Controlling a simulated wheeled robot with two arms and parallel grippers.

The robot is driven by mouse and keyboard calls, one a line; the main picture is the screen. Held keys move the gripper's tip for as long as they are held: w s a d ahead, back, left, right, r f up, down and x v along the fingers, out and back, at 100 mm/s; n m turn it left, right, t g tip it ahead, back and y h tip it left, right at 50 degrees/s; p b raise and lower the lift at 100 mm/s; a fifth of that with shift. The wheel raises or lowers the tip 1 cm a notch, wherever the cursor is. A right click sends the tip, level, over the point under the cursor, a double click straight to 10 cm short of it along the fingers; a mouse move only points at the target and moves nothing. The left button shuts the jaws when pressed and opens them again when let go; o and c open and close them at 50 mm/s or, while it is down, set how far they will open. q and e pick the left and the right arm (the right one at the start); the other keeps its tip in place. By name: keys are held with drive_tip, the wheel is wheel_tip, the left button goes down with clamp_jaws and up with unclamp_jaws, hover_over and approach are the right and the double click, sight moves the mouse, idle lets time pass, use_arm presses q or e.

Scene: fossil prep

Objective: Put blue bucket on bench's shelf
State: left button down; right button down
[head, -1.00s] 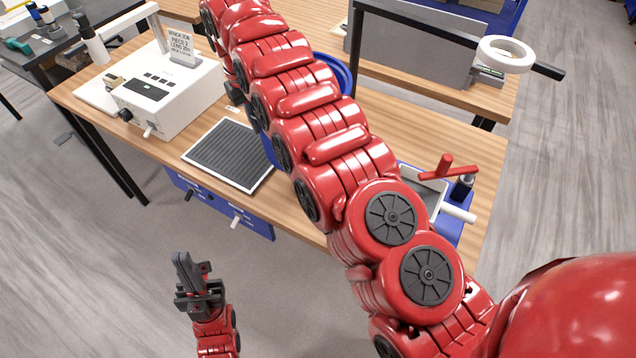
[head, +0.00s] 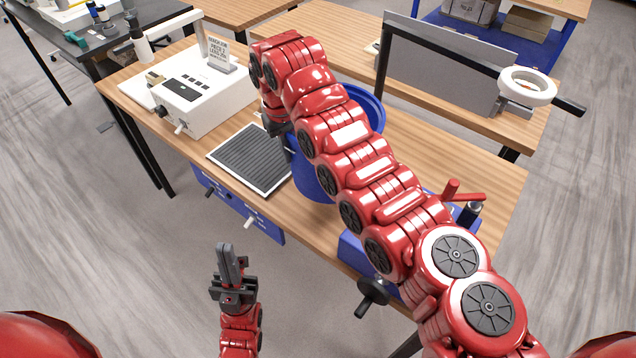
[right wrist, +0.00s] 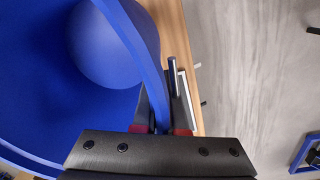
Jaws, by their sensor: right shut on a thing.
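The blue bucket (head: 372,98) is at the middle of the wooden bench (head: 440,150), partly hidden behind my right arm. Whether it touches the bench top cannot be told. My right gripper (head: 280,128) is at its left side in the head view. In the right wrist view, the gripper (right wrist: 160,128) is shut on the rim of the bucket (right wrist: 35,80), whose open inside faces the camera. A raised wooden shelf (head: 345,28) runs along the back of the bench. My left gripper (head: 231,262) is empty in front of the bench; its finger gap is unclear.
A white device (head: 190,95) and a dark ribbed mat (head: 252,160) are left of the bucket. A grey panel (head: 440,65) and a black bar with a white ring (head: 527,86) are at the shelf.

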sight(291, 165)
wheel_tip(291, 165, down, 5)
drive_tip(key=shift+r+p, duration=0.15)
drive_tip(key=shift+p, duration=0.85)
drive_tip(key=shift+w+a+f+p, duration=0.15)
drive_tip(key=shift+f+p, duration=0.4)
drive_tip(key=shift+f, duration=1.55)
drive_tip(key=c, duration=1)
unclamp_jaws()
drive_tip(key=shift+o, duration=0.2)
drive_tip(key=shift+r, duration=0.1)
